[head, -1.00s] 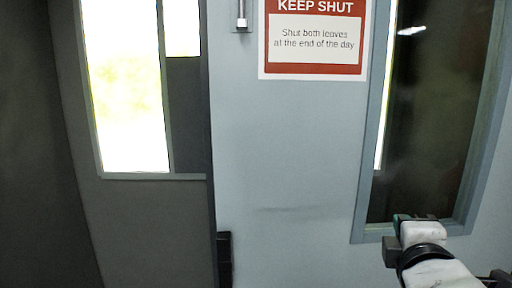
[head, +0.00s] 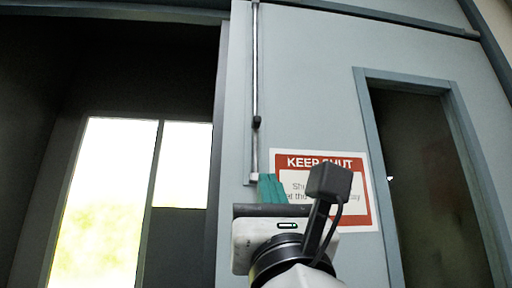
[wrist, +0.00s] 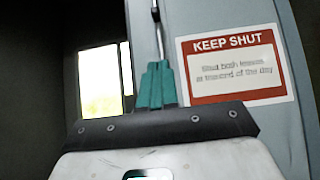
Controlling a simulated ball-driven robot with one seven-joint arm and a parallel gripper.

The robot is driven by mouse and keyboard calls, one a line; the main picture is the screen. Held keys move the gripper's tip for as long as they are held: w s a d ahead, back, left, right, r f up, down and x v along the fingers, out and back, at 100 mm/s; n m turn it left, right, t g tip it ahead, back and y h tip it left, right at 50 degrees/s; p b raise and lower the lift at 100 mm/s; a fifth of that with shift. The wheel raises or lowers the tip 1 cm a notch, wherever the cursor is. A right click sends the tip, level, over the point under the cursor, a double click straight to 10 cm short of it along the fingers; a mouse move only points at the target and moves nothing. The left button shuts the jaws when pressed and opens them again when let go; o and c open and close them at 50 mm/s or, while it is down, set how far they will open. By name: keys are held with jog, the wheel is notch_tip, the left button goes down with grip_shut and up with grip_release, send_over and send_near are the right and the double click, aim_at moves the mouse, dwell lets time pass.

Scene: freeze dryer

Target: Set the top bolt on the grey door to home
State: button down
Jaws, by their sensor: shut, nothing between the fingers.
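The grey door leaf (head: 310,80) fills the middle of the head view. Its top bolt (head: 255,65) is a long thin upright rod along the leaf's left edge, with a dark knob (head: 257,122) partway down and a small bracket at the lower end. My gripper (head: 270,186), with teal fingers, is shut and empty just below and right of the rod's lower end, under the knob. In the wrist view the teal fingers (wrist: 157,84) point up along the door, and the bolt rod (wrist: 158,35) rises beyond them. I cannot tell whether the fingers touch the door.
A red and white "KEEP SHUT" sign (head: 367,190) is on the door, partly behind my arm. A dark window (head: 425,180) is set in the leaf at right. Left of the leaf's edge is a dark opening with bright panes (head: 105,210) beyond.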

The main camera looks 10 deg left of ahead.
aim_at(257, 121)
jog(key=p+x, duration=0.2)
jog(key=x, duration=0.8)
jog(key=shift+r, duration=0.1)
notch_tip(257, 121, up, 3)
jog(key=shift+f+p, duration=0.25)
jog(key=shift+p, duration=0.3)
jog(key=shift+r, duration=0.65)
